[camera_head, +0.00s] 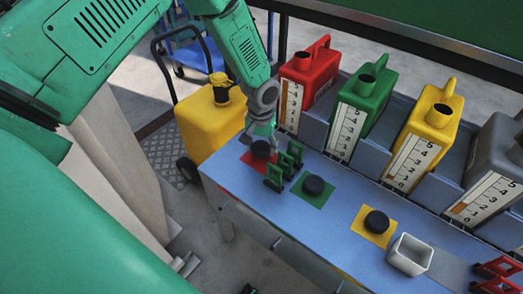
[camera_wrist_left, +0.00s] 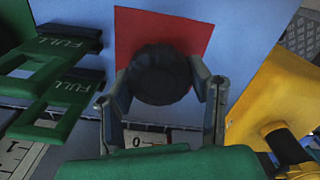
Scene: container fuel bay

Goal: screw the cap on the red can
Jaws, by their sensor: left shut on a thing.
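The red can (camera_head: 309,72) stands at the back of the blue bench, upright, with a dark open neck on top and a scale on its front. A round black cap (camera_head: 261,149) is on the red square (camera_head: 247,160) at the bench's left end. My left gripper (camera_head: 261,140) reaches down over that cap. In the left wrist view, my left gripper (camera_wrist_left: 161,76) has one finger on each side of the cap (camera_wrist_left: 160,74) and is shut on it, over the red square (camera_wrist_left: 190,35). My right gripper is not in view.
Green (camera_head: 370,85), yellow (camera_head: 432,125) and grey (camera_head: 495,160) cans stand right of the red one. Black caps lie on green and yellow squares. Green FULL tags (camera_head: 274,178) stand close beside my gripper. A white bin (camera_head: 410,255) and a yellow tank (camera_head: 205,128) flank the space.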

